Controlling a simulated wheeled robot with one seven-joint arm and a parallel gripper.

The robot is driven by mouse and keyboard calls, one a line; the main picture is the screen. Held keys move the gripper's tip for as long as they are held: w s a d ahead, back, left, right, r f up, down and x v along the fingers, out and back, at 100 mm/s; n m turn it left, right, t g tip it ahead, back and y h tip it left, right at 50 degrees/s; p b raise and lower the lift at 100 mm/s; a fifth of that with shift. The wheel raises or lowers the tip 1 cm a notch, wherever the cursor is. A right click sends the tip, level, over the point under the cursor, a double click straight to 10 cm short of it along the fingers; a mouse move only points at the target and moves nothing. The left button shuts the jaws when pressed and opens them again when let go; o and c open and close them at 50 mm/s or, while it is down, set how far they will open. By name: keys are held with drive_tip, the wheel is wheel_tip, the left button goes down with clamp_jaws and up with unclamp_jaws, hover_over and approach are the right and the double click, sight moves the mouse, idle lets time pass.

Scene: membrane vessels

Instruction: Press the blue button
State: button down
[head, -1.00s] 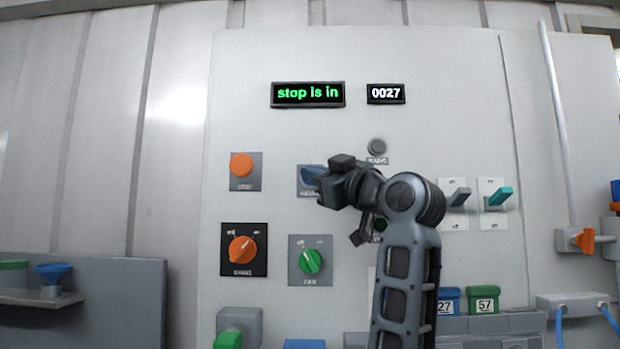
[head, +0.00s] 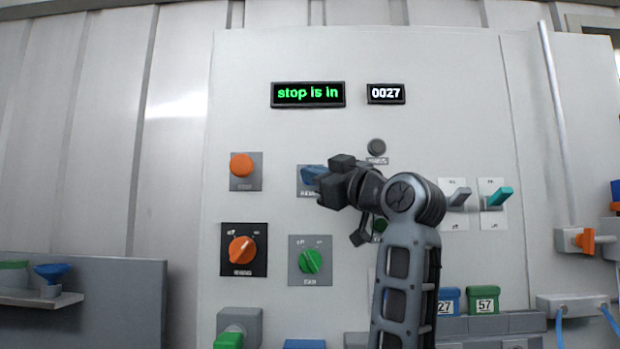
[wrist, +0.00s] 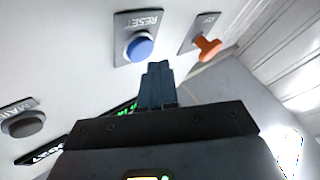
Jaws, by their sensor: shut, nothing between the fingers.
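The blue button (head: 310,174) sits on a grey plate on the wall panel, partly covered by my gripper (head: 325,188) in the head view. In the wrist view the blue button (wrist: 140,47) is round and raised on a plate that reads RESET. My gripper's fingers (wrist: 157,68) are shut together and empty. Their tips show close beside the button, a little to its lower right in the wrist view. A gap to the button's face seems present, but I cannot tell its depth.
An orange button (head: 241,165) is left of the blue one. Orange (head: 242,250) and green (head: 311,261) knobs sit below. A grey button (head: 377,147) is to the upper right.

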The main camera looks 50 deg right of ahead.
drive_tip(key=shift+w+d, duration=0.1)
drive_tip(key=shift+d, duration=0.05)
idle(0.4)
drive_tip(key=shift+w+d, duration=0.15)
drive_tip(key=shift+d, duration=0.05)
drive_tip(key=shift+w+d, duration=0.3)
drive_tip(key=shift+d, duration=0.05)
idle(0.9)
drive_tip(key=shift+s+a, duration=0.55)
drive_tip(key=shift+a, duration=0.1)
idle(0.3)
drive_tip(key=s+a, duration=0.1)
drive_tip(key=a, duration=0.1)
drive_tip(key=s+a+p, duration=0.1)
drive_tip(key=s+a, duration=0.1)
idle(0.5)
drive_tip(key=shift+f, duration=0.1)
idle(0.6)
